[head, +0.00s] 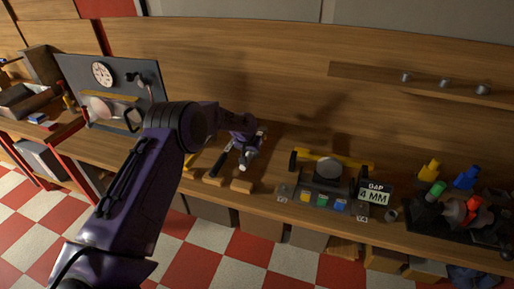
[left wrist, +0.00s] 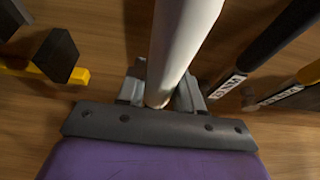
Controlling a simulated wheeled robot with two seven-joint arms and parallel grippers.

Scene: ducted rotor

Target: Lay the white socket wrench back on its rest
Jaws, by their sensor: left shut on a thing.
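My left gripper (head: 244,160) is over the wooden bench, beside the row of tools. In the left wrist view its fingers (left wrist: 160,92) are closed around the white shaft of the socket wrench (left wrist: 182,38). The shaft runs up out of the picture, so its far end is hidden. In the head view the wrench is mostly covered by my gripper. Small wooden blocks (head: 241,186) stand along the bench's front edge below the gripper; I cannot tell which belongs to the wrench's rest. My right gripper is not in view.
A black-handled tool (head: 222,157) lies just left of the gripper; it also shows in the left wrist view (left wrist: 270,38). A stand with a yellow bar (head: 332,162) is to the right, near the "GAP 4 MM" sign (head: 374,196). A grey panel (head: 82,72) stands at left.

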